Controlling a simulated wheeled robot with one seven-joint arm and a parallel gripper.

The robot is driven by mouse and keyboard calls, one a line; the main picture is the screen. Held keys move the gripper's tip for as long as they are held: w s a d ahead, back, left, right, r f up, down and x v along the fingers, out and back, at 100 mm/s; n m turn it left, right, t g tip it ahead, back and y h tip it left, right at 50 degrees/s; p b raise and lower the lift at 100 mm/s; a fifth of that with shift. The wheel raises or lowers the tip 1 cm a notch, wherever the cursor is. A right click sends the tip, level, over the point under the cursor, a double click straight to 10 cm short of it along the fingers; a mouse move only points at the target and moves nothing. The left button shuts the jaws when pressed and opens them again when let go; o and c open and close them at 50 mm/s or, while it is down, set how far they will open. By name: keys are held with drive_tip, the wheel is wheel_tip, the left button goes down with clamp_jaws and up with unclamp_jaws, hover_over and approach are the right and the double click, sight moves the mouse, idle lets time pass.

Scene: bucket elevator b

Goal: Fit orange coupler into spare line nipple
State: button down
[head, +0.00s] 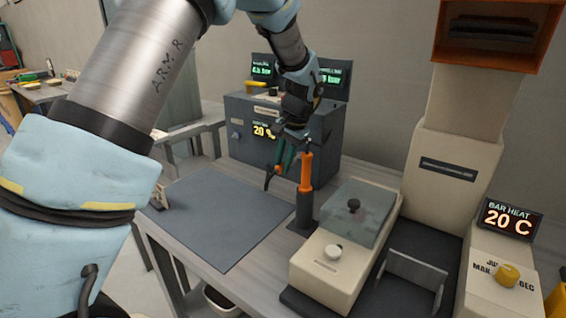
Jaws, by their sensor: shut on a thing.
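My gripper (293,143) is at the middle of the head view, pointing down above the bench, in front of the dark grey control box. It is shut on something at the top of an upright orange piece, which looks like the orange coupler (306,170). The orange piece is in line with a dark upright post (304,208) on the bench; I cannot tell whether it is seated in it, touching it or just in front. A dark green and black hooked part (271,178) hangs left of the orange piece. I cannot make out the spare line nipple for certain.
The dark control box (238,140) with green displays stands behind my gripper. A cream unit with a clear cover (358,212) stands close to the right, beside a tall cream column (455,150) and a bar heat display reading 20 C (508,220). A grey mat (215,215) lies clear at left.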

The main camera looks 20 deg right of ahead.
drive_tip(key=shift+w+d+p, duration=0.4)
drive_tip(key=shift+d+p, duration=0.05)
drive_tip(key=shift+d, duration=0.25)
drive_tip(key=shift+w+d+p, duration=0.35)
drive_tip(key=shift+d+p, duration=0.05)
drive_tip(key=shift+d, duration=0.25)
idle(0.5)
drive_tip(key=c, duration=0.7)
unclamp_jaws()
drive_tip(key=b+v, duration=0.2)
drive_tip(key=v, duration=0.9)
drive_tip(key=shift+f, duration=0.1)
